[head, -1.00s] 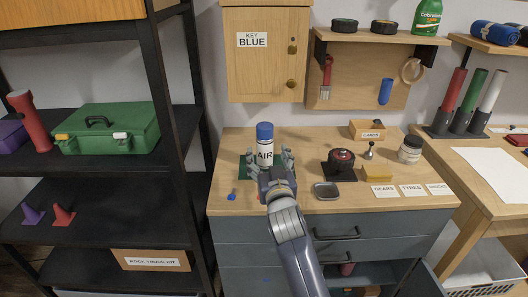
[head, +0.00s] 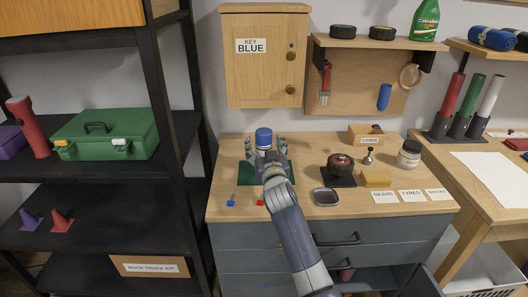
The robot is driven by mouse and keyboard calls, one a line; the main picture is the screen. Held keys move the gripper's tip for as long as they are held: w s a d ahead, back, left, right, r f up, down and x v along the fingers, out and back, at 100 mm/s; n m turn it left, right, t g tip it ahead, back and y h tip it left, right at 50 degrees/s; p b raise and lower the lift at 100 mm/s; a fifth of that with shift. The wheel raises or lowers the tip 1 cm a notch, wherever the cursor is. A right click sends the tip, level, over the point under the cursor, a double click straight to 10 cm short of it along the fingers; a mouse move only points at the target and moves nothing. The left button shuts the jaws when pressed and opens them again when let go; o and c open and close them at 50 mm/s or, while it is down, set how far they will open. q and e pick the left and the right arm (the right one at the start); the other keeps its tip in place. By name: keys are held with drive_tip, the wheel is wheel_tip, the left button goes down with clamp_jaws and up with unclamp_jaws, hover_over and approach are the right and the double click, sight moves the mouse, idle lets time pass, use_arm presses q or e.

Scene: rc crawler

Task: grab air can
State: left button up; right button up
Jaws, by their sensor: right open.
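The air can (head: 264,138) stands upright on a green mat (head: 246,174) on the wooden workbench. Its blue cap shows, and the gripper and wrist cover most of its white body and label. My right gripper (head: 265,147) is open, with one finger on the left side of the can and one on the right. I cannot tell whether the fingers touch it. My left gripper is not in view.
A small metal tray (head: 326,197), a dark round part on a black stand (head: 340,166), a yellow sponge (head: 376,177) and a jar (head: 409,152) stand to the right. A wooden key cabinet (head: 264,60) hangs above the can. Small blue and red bits lie at the bench front.

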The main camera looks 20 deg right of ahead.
drive_tip(key=shift+w, duration=0.55)
drive_tip(key=shift+c, duration=0.4)
drive_tip(key=c, duration=1.2)
drive_tip(key=shift+r, duration=0.15)
